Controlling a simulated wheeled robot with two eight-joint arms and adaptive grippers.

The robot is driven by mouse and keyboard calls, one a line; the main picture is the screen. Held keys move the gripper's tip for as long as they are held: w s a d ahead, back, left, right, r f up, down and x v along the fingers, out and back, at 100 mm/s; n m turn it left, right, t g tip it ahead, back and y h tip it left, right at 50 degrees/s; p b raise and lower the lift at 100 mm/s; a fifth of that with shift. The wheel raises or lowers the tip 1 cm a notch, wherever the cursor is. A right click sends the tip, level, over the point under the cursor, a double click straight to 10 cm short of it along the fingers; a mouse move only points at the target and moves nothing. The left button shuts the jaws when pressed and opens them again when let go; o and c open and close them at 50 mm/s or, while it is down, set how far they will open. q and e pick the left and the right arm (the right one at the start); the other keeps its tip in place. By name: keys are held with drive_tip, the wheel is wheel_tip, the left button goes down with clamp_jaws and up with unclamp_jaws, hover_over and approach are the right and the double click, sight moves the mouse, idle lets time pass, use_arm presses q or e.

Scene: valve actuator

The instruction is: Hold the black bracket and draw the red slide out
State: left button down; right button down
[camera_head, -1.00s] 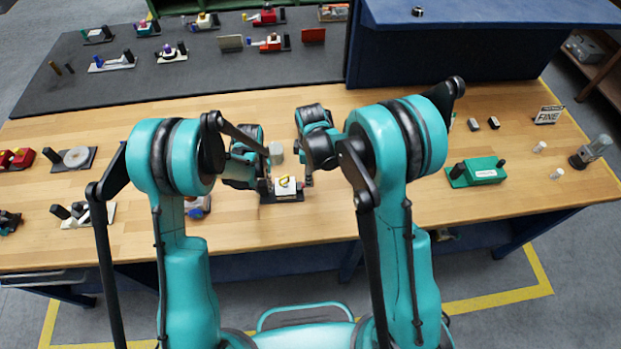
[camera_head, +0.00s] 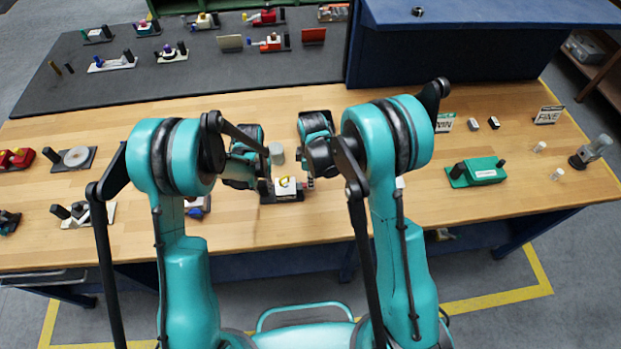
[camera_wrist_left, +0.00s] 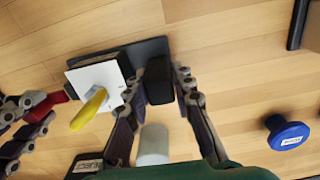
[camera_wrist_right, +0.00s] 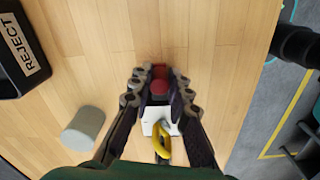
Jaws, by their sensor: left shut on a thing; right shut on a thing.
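The valve actuator has a white block (camera_wrist_left: 95,80) with a yellow handle (camera_wrist_left: 90,108) on a dark base (camera_head: 268,199). Its black bracket (camera_wrist_left: 158,80) stands at one end. My left gripper (camera_wrist_left: 165,75) is shut on the bracket, one finger on each side; in the head view it is at the actuator's left. The red slide (camera_wrist_left: 52,102) sticks out of the opposite side of the block. My right gripper (camera_wrist_right: 156,76) is shut on the slide; the right wrist view shows its red end (camera_wrist_right: 160,80) between the fingertips.
A grey cylinder (camera_head: 277,153) stands just behind the actuator. A blue round part (camera_wrist_left: 287,133) is near the left gripper. A black REJECT bin (camera_wrist_right: 18,60) shows in the right wrist view.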

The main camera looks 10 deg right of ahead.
use_arm(q)
drive_tip(key=shift+f, duration=0.1)
use_arm(e)
drive_tip(key=shift+d, duration=0.5)
drive_tip(key=c, duration=1.4)
unclamp_jaws()
wheel_tip(320, 180, up, 12)
drive_tip(key=shift+r, duration=0.1)
use_arm(q)
drive_tip(key=c, duration=1.2)
unclamp_jaws()
